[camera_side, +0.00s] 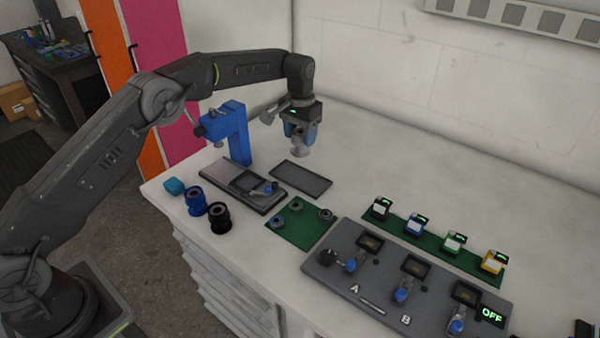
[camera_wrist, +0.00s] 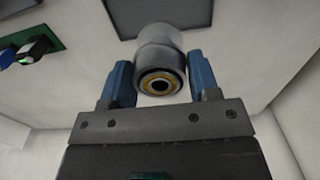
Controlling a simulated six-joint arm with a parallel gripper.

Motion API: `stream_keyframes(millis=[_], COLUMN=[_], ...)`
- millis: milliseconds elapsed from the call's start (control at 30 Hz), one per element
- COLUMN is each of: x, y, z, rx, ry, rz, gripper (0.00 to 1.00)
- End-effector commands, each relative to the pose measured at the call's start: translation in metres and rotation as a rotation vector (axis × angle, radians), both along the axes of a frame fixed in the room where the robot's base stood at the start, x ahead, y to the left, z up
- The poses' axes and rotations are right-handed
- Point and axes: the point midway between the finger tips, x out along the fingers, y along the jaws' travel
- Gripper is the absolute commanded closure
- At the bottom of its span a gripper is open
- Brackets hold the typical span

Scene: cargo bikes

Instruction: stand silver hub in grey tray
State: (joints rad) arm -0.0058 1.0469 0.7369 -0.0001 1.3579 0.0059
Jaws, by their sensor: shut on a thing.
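My gripper (camera_side: 299,140) hangs from the arm above the back of the white bench. Its blue fingers are shut on the silver hub (camera_side: 301,151), which sticks out below them. In the wrist view the silver hub (camera_wrist: 160,62) sits between the two blue fingers (camera_wrist: 155,85), its end with a brass-coloured ring and dark bore facing the camera. The grey tray (camera_side: 301,180) is a flat, shallow, empty rectangle on the bench, below and apart from the hub. Part of the tray (camera_wrist: 165,12) shows at the top of the wrist view, partly hidden by the hub.
A blue stand (camera_side: 238,133) rises left of the tray, behind a grey fixture (camera_side: 245,188). A green mat (camera_side: 300,226) with several small parts lies in front. Black and blue hubs (camera_side: 219,217) stand at the left edge. A grey fixture board (camera_side: 405,275) lies at right.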

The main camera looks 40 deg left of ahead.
Motion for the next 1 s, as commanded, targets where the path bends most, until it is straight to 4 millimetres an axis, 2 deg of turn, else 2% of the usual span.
stream_keyframes(millis=[133,367,633,1000], x=[-0.001,0.000,0.000,0.000], y=[0.000,0.000,0.000,0.000], z=[-0.026,-0.045,-0.085,-0.090], rx=[0.000,0.000,0.000,0.000], ry=[0.003,0.000,0.000,-0.001], rz=[0.000,0.000,0.000,0.000], gripper=[0.67,0.67,0.67,0.67])
